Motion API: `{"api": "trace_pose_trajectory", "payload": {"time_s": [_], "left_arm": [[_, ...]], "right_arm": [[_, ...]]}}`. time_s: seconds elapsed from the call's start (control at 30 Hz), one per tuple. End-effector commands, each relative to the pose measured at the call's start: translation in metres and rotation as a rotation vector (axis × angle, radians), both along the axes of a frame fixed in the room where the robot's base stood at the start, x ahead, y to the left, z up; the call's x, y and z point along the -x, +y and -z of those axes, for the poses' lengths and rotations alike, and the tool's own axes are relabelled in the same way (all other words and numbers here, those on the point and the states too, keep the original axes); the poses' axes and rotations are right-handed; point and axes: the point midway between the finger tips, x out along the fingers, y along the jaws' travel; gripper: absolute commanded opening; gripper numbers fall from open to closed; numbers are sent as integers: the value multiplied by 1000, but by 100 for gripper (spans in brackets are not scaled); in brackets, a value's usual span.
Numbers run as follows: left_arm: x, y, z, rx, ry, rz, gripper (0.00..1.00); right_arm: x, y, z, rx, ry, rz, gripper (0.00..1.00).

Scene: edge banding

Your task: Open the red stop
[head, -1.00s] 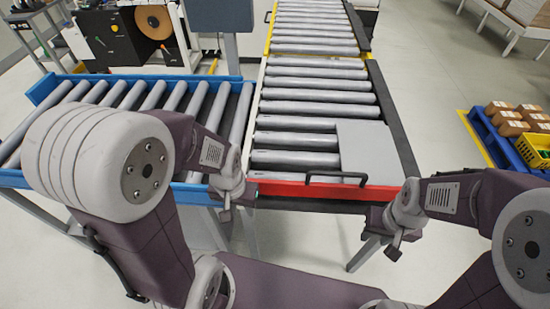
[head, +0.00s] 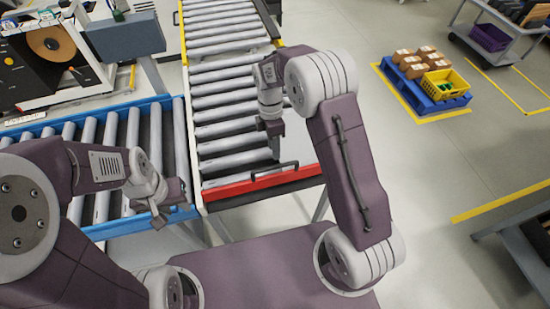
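The red stop (head: 245,189) is a red bar across the near end of the roller conveyor, with a black handle (head: 275,171) on its right part. A flat grey panel (head: 301,150) lies behind it on the right, partly hidden by my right arm. My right gripper (head: 272,129) hangs over the conveyor, beyond the handle and apart from it in the picture. My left gripper (head: 166,208) is left of the red stop, in front of the blue-framed conveyor. I see nothing held in either gripper, but the fingers are too small to read.
The blue-framed roller conveyor (head: 112,225) adjoins on the left. A grey box on a post (head: 126,37) stands behind it. A blue pallet (head: 425,92) with cartons and a yellow crate is far right.

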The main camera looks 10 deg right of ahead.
Motion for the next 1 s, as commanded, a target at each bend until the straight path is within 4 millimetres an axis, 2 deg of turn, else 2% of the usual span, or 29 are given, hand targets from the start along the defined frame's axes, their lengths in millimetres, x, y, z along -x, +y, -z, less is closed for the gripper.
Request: {"api": "trace_pose_trajectory", "payload": {"time_s": [0.2, 0.33, 0.5, 0.67, 0.7, 0.8, 0.83, 1.0], "left_arm": [[0, 0, -16, 0, 0, 0, 36], [0, 0, -21, 0, -1, 0, 36], [0, 0, -21, 0, -1, 0, 36], [0, 0, -21, 0, -1, 0, 36], [0, 0, -21, 0, -1, 0, 36], [0, 0, -21, 0, -1, 0, 36], [0, 0, -21, 0, -1, 0, 36], [0, 0, -21, 0, -1, 0, 36]], "right_arm": [[11, 0, 43, 1, 5, 2, 36], [14, 0, 62, 1, 2, 3, 36], [15, -1, 71, 0, -1, 3, 36], [14, -1, 72, 0, -2, 3, 36], [14, -1, 72, 0, -2, 3, 31], [14, -1, 71, 0, -2, 3, 3], [14, -1, 71, 0, -2, 3, 0], [14, -1, 71, -1, -3, 3, 0]]}}
